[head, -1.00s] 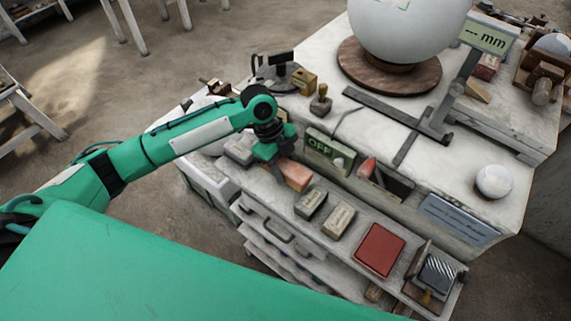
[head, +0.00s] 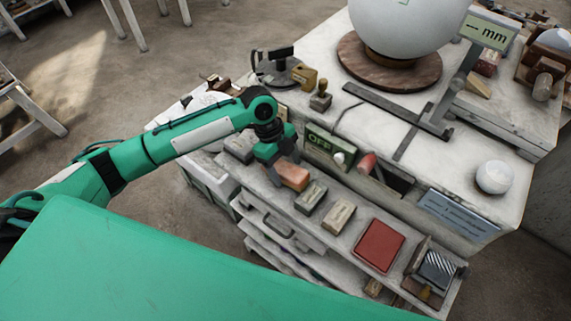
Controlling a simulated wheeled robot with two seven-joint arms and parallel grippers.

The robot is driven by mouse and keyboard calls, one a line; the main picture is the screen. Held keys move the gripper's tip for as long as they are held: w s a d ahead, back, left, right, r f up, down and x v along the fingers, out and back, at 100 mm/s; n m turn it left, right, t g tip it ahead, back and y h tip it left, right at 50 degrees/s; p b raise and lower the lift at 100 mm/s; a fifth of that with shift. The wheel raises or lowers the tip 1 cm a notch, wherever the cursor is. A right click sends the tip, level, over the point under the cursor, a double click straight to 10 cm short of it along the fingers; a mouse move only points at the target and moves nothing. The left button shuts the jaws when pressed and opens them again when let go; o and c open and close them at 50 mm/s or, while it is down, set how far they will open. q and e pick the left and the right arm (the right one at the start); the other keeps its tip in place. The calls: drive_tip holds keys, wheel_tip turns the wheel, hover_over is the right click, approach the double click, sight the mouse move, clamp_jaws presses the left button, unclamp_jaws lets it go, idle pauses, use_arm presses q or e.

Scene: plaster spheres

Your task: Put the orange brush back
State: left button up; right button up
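An orange block-shaped piece (head: 291,175), which looks like the orange brush, lies on the narrow front ledge (head: 320,222) of the white workbench, in a row with other blocks. My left gripper (head: 273,168) points down at its left end, very close to it. I cannot tell whether it touches the orange piece. The fingers are small and partly hidden, so their opening does not show. My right gripper is not in view.
A grey block (head: 240,147) lies left of the gripper; a dark grey block (head: 311,196), a beige block (head: 339,216) and a red pad (head: 379,246) lie to the right. A large white sphere (head: 405,25) stands behind on a round wooden base.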

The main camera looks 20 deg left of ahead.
use_arm(q)
drive_tip(key=shift+r, duration=0.25)
drive_tip(key=b+v, duration=0.3)
drive_tip(key=v, duration=0.9)
drive_tip(key=shift+r+b, duration=0.35)
drive_tip(key=shift+r, duration=0.05)
drive_tip(key=shift+d+f, duration=0.1)
